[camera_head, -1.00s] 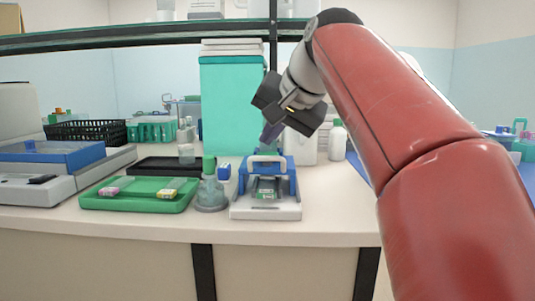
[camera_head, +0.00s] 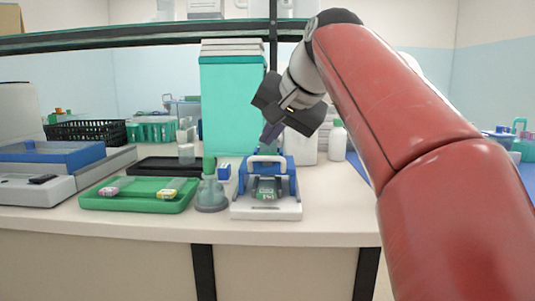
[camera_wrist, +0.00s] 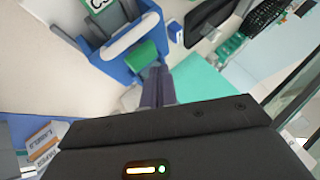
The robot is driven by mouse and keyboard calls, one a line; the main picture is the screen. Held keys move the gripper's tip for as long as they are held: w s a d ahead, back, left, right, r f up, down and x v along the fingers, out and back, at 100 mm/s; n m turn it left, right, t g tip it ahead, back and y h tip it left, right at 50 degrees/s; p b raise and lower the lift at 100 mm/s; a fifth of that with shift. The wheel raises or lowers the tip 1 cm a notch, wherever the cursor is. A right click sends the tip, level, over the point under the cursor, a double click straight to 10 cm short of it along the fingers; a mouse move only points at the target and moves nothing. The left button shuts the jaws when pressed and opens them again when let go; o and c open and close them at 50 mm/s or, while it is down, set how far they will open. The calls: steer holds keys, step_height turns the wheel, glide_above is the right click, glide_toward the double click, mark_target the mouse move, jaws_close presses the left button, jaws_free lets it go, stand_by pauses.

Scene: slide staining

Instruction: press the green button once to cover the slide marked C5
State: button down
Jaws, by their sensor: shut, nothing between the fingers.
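The blue and white coverslipping device (camera_head: 291,205) stands at the front of the bench, with a white handle bar across its top. A slide with a green and white label (camera_head: 265,195) lies in its front bay. In the wrist view the label (camera_wrist: 97,4) reads C5, cut off by the top edge. The green button (camera_wrist: 141,57) shows on the blue body (camera_wrist: 112,50) in the wrist view; the head view hides it. My gripper (camera_head: 267,141) is shut and empty, pointing down behind the handle. Its fingertips (camera_wrist: 157,72) are right beside the button; I cannot tell whether they touch it.
A green tray (camera_head: 135,203) with labelled slides lies at the left, and a flask (camera_head: 211,192) stands between it and the device. A teal box (camera_head: 229,105) and white bottle (camera_head: 337,143) stand behind. A shelf rail (camera_head: 150,37) crosses above.

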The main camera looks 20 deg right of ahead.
steer(key=shift+f, duration=0.15)
steer(key=shift+f, duration=0.3)
steer(key=shift+f+b, duration=0.65)
steer(key=shift+b, duration=0.05)
stand_by(1.0)
steer(key=shift+r, duration=0.15)
steer(key=shift+r+p, duration=0.9)
steer(key=shift+p, duration=0.2)
steer(key=shift+r, duration=0.1)
step_height(320, 180, up, 5)
steer(key=p, duration=0.4)
steer(key=shift+p, duration=0.35)
